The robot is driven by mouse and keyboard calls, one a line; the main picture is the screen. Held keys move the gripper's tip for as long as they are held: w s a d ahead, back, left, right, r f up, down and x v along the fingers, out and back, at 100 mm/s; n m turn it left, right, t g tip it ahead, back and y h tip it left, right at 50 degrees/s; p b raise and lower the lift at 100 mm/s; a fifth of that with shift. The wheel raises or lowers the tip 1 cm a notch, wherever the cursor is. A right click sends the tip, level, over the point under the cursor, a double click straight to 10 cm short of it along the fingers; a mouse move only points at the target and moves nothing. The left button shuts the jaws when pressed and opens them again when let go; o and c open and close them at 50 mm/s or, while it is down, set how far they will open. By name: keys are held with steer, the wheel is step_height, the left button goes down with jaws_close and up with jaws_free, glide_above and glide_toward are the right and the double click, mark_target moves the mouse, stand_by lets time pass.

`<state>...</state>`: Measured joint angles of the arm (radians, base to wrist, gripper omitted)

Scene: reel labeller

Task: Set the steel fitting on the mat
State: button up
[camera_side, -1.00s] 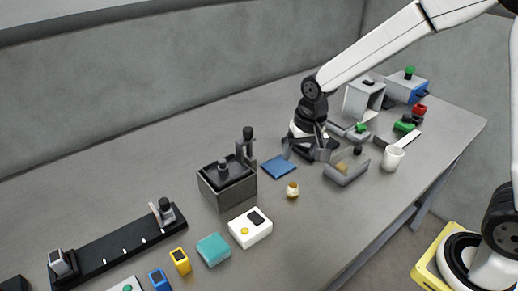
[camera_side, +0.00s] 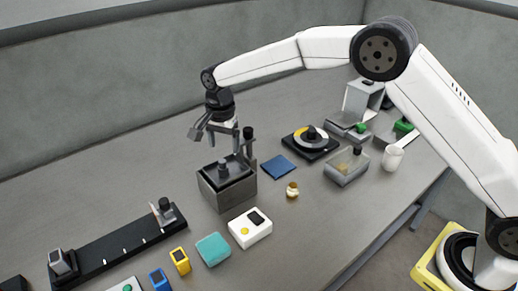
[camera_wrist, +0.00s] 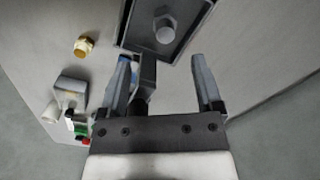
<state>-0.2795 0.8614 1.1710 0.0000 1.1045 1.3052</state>
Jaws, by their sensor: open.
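The steel fitting (camera_side: 222,167), a grey hex-headed piece, stands upright inside a dark square box (camera_side: 228,194). It also shows in the wrist view (camera_wrist: 165,28), near the top edge. The blue mat (camera_side: 279,166) lies flat and empty on the table right of the box; in the wrist view it is mostly hidden behind the left finger. My gripper (camera_side: 216,139) is open and empty, above the box and apart from the fitting. In the wrist view its two fingers (camera_wrist: 162,62) are spread below the box's near rim.
A dark post (camera_side: 248,143) rises at the box's right back corner, close to my gripper. A small brass fitting (camera_side: 292,190) stands in front of the mat.

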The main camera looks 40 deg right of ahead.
mark_target(222, 160)
steer(key=shift+w+a, duration=0.2)
steer(key=shift+a, duration=0.05)
steer(key=shift+f, duration=0.15)
steer(key=shift+f, duration=1.2)
steer(key=shift+f, duration=0.15)
steer(key=shift+a+f, duration=0.1)
steer(key=shift+f, duration=2.35)
jaws_close()
